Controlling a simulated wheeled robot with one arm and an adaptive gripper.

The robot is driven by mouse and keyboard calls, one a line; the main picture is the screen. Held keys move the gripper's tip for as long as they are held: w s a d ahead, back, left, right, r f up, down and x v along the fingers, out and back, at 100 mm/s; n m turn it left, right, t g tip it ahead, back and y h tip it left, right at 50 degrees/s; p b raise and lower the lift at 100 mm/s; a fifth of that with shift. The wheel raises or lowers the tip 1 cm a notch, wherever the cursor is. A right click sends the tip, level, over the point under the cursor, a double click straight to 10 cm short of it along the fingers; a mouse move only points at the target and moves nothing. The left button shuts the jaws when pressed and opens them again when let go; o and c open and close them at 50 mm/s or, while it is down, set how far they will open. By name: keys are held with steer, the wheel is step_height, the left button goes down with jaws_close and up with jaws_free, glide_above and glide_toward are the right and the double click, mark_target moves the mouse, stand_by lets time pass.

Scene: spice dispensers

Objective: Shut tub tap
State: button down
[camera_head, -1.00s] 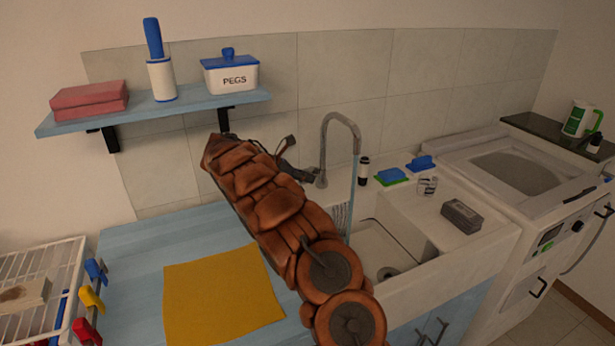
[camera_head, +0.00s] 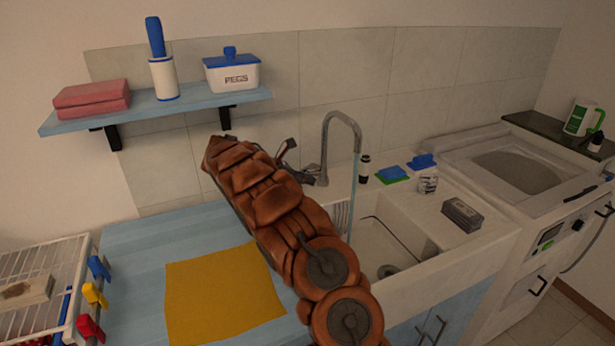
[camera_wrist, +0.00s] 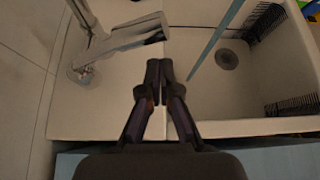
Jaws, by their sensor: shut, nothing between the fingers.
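The grey gooseneck tap (camera_head: 326,142) stands at the back left of the white tub (camera_head: 428,240). A thin bluish stream of water (camera_head: 355,185) falls from its spout into the tub. In the wrist view the tap's lever arm (camera_wrist: 128,38) lies just beyond my fingertips, over the tub's rim. My gripper (camera_wrist: 159,68) is shut and empty, above the tub's left rim. It shows apart from the lever in that view, but I cannot tell the height gap.
A yellow cloth (camera_head: 222,295) lies on the blue counter (camera_head: 150,245). A shelf (camera_head: 190,104) hangs above. A wire rack (camera_head: 35,270) is at the left.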

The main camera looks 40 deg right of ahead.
steer(key=shift+s+a+f, duration=0.15)
steer(key=shift+f, duration=0.3)
steer(key=shift+s+a+f, duration=0.15)
steer(key=shift+f, duration=0.3)
steer(key=w+b+v, duration=0.1)
steer(key=b+v, duration=0.1)
steer(key=v, duration=0.7)
steer(key=shift+w, duration=0.45)
steer(key=shift+a, duration=0.1)
